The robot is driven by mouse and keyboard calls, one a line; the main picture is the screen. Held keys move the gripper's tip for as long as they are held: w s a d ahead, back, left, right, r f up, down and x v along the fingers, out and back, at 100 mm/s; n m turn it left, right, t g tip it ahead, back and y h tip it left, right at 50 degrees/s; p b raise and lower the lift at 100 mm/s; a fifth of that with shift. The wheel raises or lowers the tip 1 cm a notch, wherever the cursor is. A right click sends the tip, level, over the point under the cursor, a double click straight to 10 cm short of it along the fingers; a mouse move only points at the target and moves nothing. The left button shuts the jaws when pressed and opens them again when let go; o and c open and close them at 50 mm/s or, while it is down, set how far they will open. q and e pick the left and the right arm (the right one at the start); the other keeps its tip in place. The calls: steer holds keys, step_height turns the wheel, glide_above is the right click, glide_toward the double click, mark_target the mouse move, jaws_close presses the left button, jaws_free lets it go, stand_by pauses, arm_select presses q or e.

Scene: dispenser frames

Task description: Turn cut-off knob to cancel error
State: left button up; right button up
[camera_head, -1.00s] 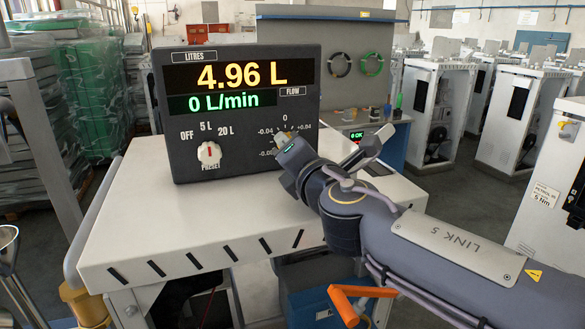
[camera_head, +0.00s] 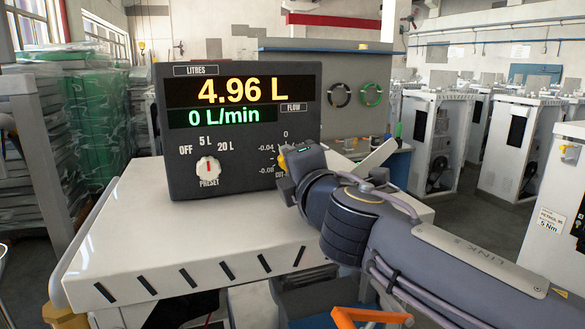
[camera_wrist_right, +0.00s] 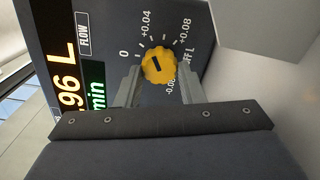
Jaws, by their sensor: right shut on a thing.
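The dark grey dispenser panel (camera_head: 240,95) stands on a white table and reads 4.96 L and 0 L/min. The yellow cut-off knob (camera_wrist_right: 158,64) sits in its dial, marked from -0.08 to +0.08, with a dark pointer mark on its face. My right gripper (camera_wrist_right: 160,72) is shut on this knob, one finger on each side. In the head view my right gripper (camera_head: 285,168) covers most of the dial and only a bit of yellow shows. The white preset knob (camera_head: 208,170) with a red mark is free, left of the dial. My left gripper is out of view.
The white table top (camera_head: 150,235) is clear in front of the panel. Green wrapped stacks (camera_head: 100,120) stand at the left. White dispenser cabinets (camera_head: 515,145) stand at the right. A grey workbench back panel (camera_head: 350,75) is behind.

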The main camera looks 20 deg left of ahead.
steer(key=o, duration=1)
steer(key=b+v, duration=0.1)
steer(key=v, duration=0.6)
steer(key=shift+s+d, duration=0.25)
steer(key=shift+s, duration=0.1)
